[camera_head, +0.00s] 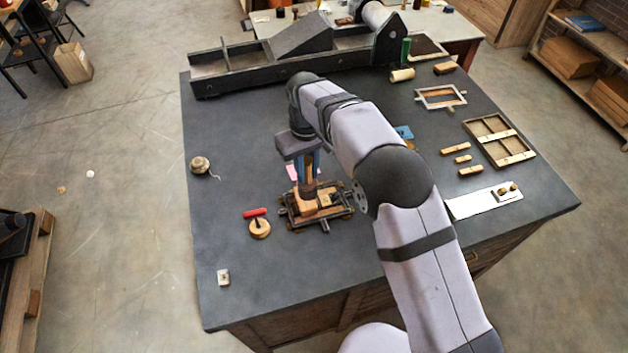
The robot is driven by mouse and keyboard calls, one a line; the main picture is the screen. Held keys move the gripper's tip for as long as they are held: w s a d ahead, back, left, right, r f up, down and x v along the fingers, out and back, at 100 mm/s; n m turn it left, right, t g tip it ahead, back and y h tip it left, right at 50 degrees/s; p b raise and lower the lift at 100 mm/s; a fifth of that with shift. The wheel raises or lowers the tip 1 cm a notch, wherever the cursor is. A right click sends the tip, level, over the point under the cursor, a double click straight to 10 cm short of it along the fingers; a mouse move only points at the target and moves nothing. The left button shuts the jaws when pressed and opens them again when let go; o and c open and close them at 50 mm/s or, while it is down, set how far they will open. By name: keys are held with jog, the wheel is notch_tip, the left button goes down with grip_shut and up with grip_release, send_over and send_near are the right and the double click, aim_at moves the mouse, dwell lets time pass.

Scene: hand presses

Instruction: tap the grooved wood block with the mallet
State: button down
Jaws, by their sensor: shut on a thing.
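My gripper (310,166) points down over the front middle of the dark table. Its blue fingers are shut on the upright wooden handle of the mallet (308,187). The mallet's darker brown lower part is right above or against a light wood block (306,209), which I take for the grooved block; I cannot tell whether they touch. Its groove is too small to make out. The block sits within a dark metal frame (325,223) with small knobs around it, among other pale wood pieces. The mallet and gripper partly cover this area.
A round wooden disc (260,229) and a red stick (255,213) lie left of the frame. A twine ball (200,165) is further left. A long black press bed (290,60) spans the back. A divided wooden tray (499,140) is at right. The front left tabletop is mostly clear.

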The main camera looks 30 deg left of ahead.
aim_at(307, 182)
jog(key=shift+w+a+n, duration=0.15)
jog(key=shift+n, duration=0.55)
jog(key=shift+f, duration=0.1)
jog(key=shift+f+b, duration=0.7)
jog(key=shift+f, duration=0.5)
jog(key=shift+f, duration=0.1)
jog(key=shift+f+b, duration=0.7)
jog(key=shift+f, duration=0.55)
jog(key=shift+r, duration=0.15)
jog(key=shift+r+p, duration=1.25)
jog(key=shift+r, duration=0.25)
